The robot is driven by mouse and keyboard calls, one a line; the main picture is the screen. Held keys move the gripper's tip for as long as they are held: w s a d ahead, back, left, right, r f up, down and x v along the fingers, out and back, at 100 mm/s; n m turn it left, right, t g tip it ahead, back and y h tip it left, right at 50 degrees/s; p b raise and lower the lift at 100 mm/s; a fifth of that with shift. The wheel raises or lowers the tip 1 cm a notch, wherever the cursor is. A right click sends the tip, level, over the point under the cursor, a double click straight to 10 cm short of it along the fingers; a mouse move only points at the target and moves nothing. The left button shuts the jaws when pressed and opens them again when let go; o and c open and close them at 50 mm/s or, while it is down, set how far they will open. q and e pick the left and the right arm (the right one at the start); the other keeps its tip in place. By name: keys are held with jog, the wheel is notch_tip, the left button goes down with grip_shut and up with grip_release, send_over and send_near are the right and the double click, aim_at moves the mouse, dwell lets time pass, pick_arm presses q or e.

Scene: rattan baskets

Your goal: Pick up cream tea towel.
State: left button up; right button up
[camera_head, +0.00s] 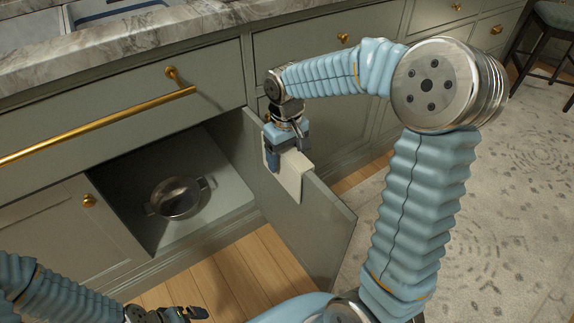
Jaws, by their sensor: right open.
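The cream tea towel (291,176) hangs over the top edge of the open cabinet door (318,215), in the middle of the head view. My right gripper (273,162) is at the towel's upper left part, pointing down, with its jaws open. One finger shows in front of the towel. The other finger is hard to make out, and I cannot tell whether it touches the cloth. My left gripper (190,313) is low at the bottom edge of the view, over the wooden floor and away from the towel. Its fingers are dark and small, so its opening is unclear.
A metal pot (178,197) stands inside the open cabinet, left of the door. A drawer with a long brass handle (100,125) is above it, under the marble counter (120,40). A patterned rug (520,200) lies at the right, with a stool (550,35) beyond.

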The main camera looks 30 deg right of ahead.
jog(key=c, duration=1.1)
jog(key=shift+o, duration=0.2)
jog(key=shift+r, duration=0.2)
